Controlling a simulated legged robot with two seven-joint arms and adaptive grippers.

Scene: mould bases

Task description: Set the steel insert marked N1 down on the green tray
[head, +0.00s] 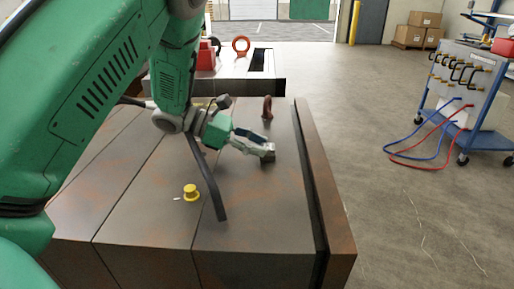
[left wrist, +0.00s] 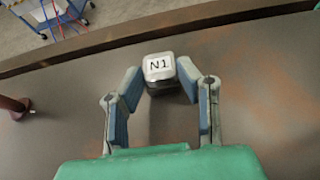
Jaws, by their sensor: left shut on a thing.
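The steel insert marked N1 (left wrist: 158,67) is a small light metal block with rounded corners, and its label faces the left wrist camera. My left gripper (left wrist: 162,78) is shut on it, with one finger on each side. In the head view the left gripper (head: 264,151) is low over the right part of the dark steel mould base (head: 240,220). I cannot tell whether the insert touches the surface. I cannot make out a green tray in either view. My right gripper is not in view.
A dark red eyebolt (head: 267,108) stands on the mould base behind the gripper. A yellow knob (head: 191,192) sits toward the front left. A blue cart (head: 470,95) with hoses stands right, beyond open floor.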

